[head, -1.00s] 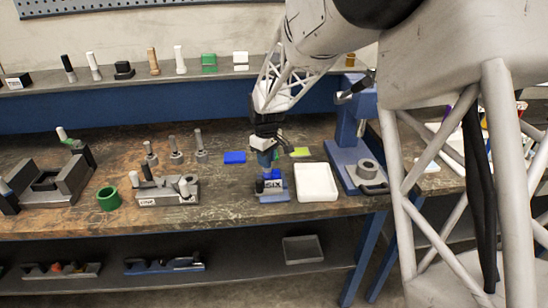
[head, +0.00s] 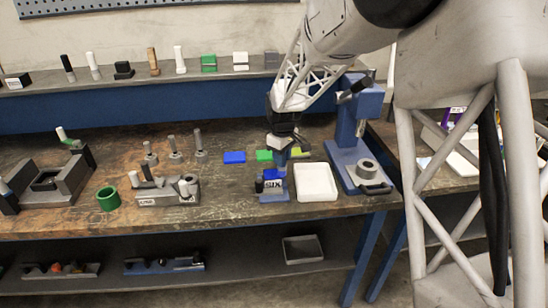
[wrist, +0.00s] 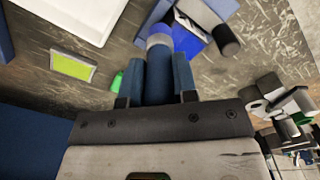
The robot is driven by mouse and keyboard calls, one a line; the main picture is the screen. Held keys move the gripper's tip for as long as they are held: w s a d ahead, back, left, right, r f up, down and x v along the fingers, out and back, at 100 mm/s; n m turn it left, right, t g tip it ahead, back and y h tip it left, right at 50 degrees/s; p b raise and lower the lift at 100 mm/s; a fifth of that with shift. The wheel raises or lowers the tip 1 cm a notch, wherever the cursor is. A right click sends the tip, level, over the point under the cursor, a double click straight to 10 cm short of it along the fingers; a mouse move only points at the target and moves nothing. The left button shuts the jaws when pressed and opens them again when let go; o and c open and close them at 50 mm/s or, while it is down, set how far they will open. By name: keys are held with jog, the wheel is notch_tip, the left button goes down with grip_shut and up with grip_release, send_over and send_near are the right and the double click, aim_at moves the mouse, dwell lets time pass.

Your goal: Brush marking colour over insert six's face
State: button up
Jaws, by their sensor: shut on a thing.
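My gripper (head: 283,148) is shut on a dark blue cylindrical tool (wrist: 160,75), which has a pale band and a brighter blue end. The tool points down. In the wrist view its end overlaps a blue block; I cannot tell whether they touch. The blue block labelled SIX (head: 273,184) stands near the front of the bench, just below and left of my gripper in the head view. A short black cylinder (head: 259,185) stands at its left side. The insert's face cannot be made out clearly.
Behind the block lie a blue pad (head: 234,157), a green pad (head: 264,155) and a yellow-green pad (wrist: 72,65). A white tray (head: 317,182) is close on the right, then a blue press (head: 357,145). A grey fixture (head: 168,191) and green ring (head: 107,198) stand left.

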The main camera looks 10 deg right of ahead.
jog(key=shift+r, duration=4.05)
jog(key=shift+a, duration=0.1)
